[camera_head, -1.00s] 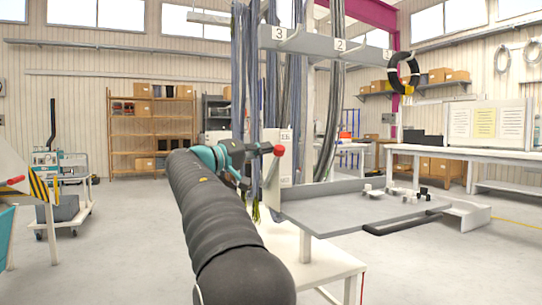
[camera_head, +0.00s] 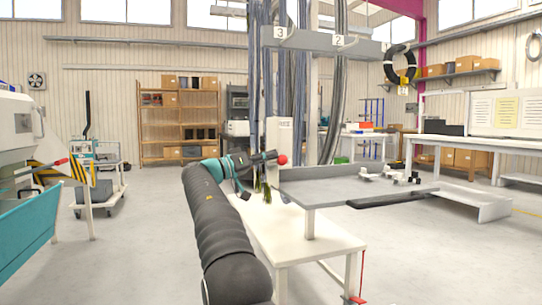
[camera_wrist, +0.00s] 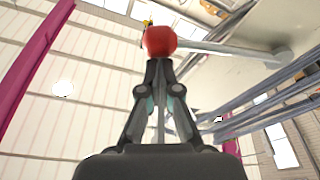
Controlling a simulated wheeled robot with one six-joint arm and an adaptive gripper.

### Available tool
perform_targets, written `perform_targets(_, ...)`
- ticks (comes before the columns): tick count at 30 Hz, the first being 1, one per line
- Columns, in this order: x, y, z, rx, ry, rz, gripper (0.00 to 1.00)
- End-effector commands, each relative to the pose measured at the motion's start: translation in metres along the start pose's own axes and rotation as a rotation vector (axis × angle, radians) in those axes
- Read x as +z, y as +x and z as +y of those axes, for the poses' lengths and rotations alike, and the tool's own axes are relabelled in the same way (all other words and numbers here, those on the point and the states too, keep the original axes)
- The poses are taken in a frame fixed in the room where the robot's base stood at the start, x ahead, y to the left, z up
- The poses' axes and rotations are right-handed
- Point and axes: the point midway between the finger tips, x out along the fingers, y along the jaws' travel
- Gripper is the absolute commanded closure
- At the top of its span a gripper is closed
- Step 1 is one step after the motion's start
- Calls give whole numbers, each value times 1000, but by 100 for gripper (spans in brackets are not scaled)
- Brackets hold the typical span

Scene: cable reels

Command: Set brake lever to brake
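A red ball knob (camera_wrist: 159,41) sits at the tips of my gripper (camera_wrist: 159,62) in the wrist view, with a pale grey rod (camera_wrist: 232,50) running from near it to the right. The rod looks like a lever, but I cannot tell for sure that it is the brake lever. My fingers are drawn close together just below the knob. I see no clear grip around it. In the head view the red knob (camera_head: 282,160) shows at the end of my gripper (camera_head: 268,157), beside the cable stand. The lever's base and any brake marking cannot be made out.
A white table (camera_head: 300,240) and a grey tray (camera_head: 345,191) lie beside my arm. Cable bundles hang from a numbered rail (camera_head: 320,42). A teal machine (camera_head: 30,225) and a trolley (camera_head: 97,195) stand left. Open floor lies between the machine and my arm.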

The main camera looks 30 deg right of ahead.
Motion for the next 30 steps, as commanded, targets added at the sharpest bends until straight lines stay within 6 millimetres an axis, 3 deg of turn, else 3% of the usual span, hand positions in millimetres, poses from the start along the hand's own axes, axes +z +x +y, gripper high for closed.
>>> perform_targets(16, 4, 7, 0, 10, -7, -10, 100)
perform_targets(28, -42, -4, 11, 5, -4, -2, 100)
perform_targets(30, -35, -23, 6, 3, -4, -1, 100)
